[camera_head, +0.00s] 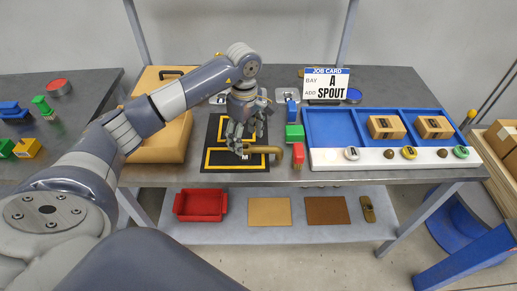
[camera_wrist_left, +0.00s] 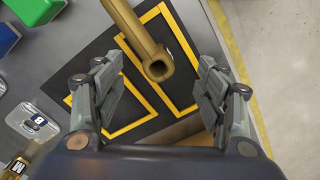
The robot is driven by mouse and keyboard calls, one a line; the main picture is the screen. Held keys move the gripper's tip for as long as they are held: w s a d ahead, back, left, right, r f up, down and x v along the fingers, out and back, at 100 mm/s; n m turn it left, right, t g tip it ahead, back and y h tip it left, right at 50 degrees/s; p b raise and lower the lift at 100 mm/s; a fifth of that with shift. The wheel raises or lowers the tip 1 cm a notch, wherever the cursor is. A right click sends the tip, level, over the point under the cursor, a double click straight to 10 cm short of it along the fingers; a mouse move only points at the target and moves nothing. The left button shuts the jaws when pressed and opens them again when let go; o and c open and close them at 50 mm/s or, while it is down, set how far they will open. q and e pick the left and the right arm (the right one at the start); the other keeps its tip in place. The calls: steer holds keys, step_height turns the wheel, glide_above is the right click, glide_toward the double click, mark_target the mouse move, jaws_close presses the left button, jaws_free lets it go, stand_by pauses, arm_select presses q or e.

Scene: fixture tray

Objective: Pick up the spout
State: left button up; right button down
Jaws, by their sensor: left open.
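The spout is a brass-coloured bent tube (camera_head: 262,150) lying over the black mat with yellow outlines (camera_head: 210,130) on the workbench. In the left wrist view the spout (camera_wrist_left: 143,35) comes down from the top, its round open end between and just beyond my fingers. My left gripper (camera_head: 245,138) is above the mat at the spout's left end. In the left wrist view my left gripper (camera_wrist_left: 158,95) is open, one finger on each side, with a gap to the spout. I cannot tell whether a finger touches it. My right gripper is not in view.
A blue tray (camera_head: 350,118) with two cardboard boxes stands right. A green block (camera_head: 294,133) and a red part (camera_head: 298,153) sit close to the spout's right. A tan case (camera_head: 150,142) stands left of the mat.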

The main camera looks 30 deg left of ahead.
mark_target(246, 147)
arm_select(q)
steer(key=shift+f, duration=0.6)
steer(key=f+p, duration=0.1)
steer(key=f, duration=0.2)
steer(key=f+p, duration=0.1)
steer(key=shift+w+a+f+p, duration=0.2)
steer(key=shift+w+a+p, duration=0.05)
steer(key=shift+w+p, duration=0.05)
steer(key=shift+f, duration=0.25)
steer(key=shift+r, duration=0.1)
jaws_close()
